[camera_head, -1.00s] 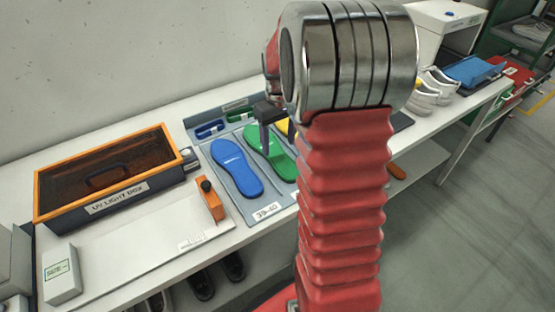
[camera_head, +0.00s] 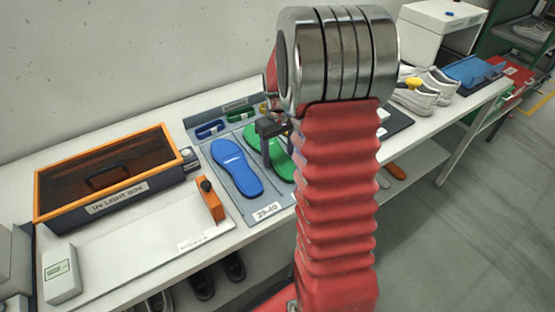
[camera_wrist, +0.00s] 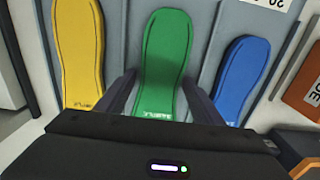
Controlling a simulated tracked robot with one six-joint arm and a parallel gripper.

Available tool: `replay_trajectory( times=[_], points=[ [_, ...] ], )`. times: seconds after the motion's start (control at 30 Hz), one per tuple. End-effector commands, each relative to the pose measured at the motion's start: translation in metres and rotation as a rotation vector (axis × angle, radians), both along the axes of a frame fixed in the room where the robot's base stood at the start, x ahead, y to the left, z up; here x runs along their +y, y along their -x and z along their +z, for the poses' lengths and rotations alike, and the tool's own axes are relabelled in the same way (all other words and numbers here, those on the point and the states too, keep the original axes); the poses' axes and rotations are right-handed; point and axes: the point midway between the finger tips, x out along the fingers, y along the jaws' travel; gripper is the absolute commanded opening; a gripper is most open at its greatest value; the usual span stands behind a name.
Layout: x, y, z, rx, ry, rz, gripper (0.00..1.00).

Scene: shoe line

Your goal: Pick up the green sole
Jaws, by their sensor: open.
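The green sole (camera_head: 281,161) lies flat on the grey tray (camera_head: 222,138), to the right of the blue sole (camera_head: 237,167) in the head view. My arm hides part of it there. In the wrist view the green sole (camera_wrist: 166,60) runs up the middle, between the yellow sole (camera_wrist: 79,55) and the blue sole. My gripper (camera_wrist: 158,95) is open, with one finger at each side of the green sole's near end. I cannot tell whether the fingers touch it. In the head view my gripper (camera_head: 266,143) is over the green sole.
The UV light box (camera_head: 110,175) with an orange rim stands left of the tray. An orange-and-black tool (camera_head: 210,199) lies in front of it. White shoes (camera_head: 420,92) and a blue tray (camera_head: 473,71) are farther right on the bench.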

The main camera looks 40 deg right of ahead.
Motion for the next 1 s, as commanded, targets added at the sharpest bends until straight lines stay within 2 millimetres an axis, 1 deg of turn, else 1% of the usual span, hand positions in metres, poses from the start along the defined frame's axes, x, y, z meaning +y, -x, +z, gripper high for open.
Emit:
replay_trajectory(
  times=[0.07, 0.6, 0.87, 1.0],
  points=[
    [0.000, 0.000, 0.000, 0.000, 0.000, 0.000, 0.60],
    [0.000, 0.000, 0.000, 0.000, 0.000, 0.000, 0.23],
    [0.000, -0.001, 0.002, -0.002, 0.001, 0.000, 0.23],
    [0.000, -0.001, 0.011, -0.004, 0.002, 0.000, 0.23]
  ],
)
